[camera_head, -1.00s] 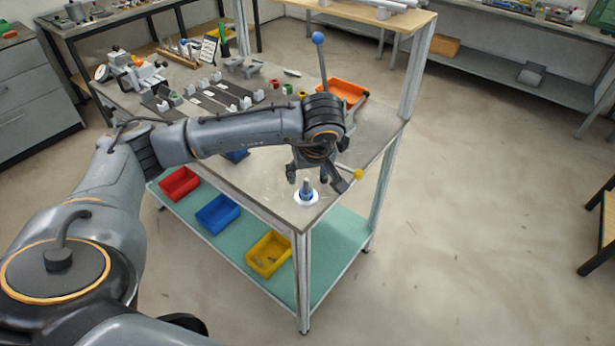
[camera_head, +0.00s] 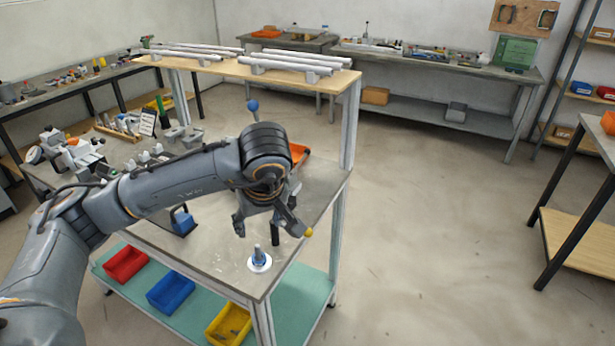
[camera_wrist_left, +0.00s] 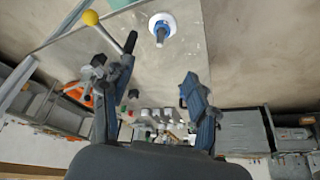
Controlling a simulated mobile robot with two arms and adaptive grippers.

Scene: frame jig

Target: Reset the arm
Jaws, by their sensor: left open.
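My left gripper (camera_head: 268,224) is open and empty above the near right corner of the workbench (camera_head: 215,262). Its two fingers stand wide apart in the left wrist view (camera_wrist_left: 152,85). A blue and grey peg-like piece (camera_head: 259,255) stands upright on a white round base below the gripper. It also shows in the left wrist view (camera_wrist_left: 161,30), beyond the fingertips and touching neither. A lever with a yellow knob (camera_head: 308,232) shows beside the gripper, and a blue knob (camera_head: 253,105) shows above the wrist. My right gripper is not in view.
A wooden shelf (camera_head: 225,68) with white tubes stands over the bench's back. Red (camera_head: 125,263), blue (camera_head: 170,291) and yellow (camera_head: 229,325) bins sit on the lower shelf. The floor at right is clear up to another table (camera_head: 575,180).

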